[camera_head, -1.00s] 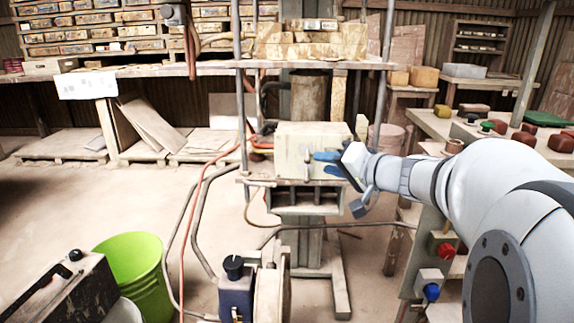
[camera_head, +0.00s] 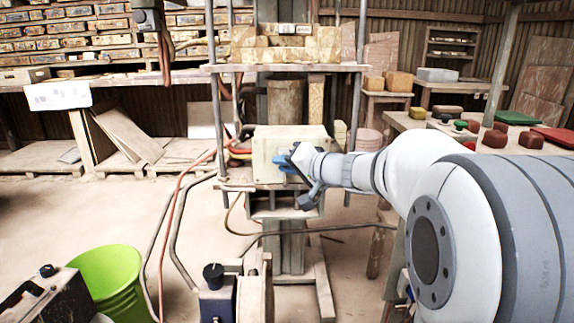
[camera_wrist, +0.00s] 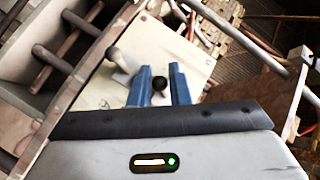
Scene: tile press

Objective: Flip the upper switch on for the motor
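The beige switch box (camera_head: 265,148) stands on the press frame in the head view; my gripper is in front of its right part. In the wrist view, its tilted pale panel (camera_wrist: 195,62) carries a lever with a pale rounded end (camera_wrist: 114,54) and a switch with a dark round tip (camera_wrist: 158,83). My gripper (camera_wrist: 160,68) has its two blue fingers apart, with the dark tip between them and gaps beside it. Contact cannot be told. In the head view, the blue fingers (camera_head: 287,165) hide part of the box front. Which switch is upper is unclear.
The press's upright posts (camera_head: 218,125) and hoses (camera_head: 172,215) are left of the box. A green bucket (camera_head: 108,280) stands at lower left. A table with red and green pieces (camera_head: 495,138) is at right. Shelves of tiles fill the back; the floor at left is open.

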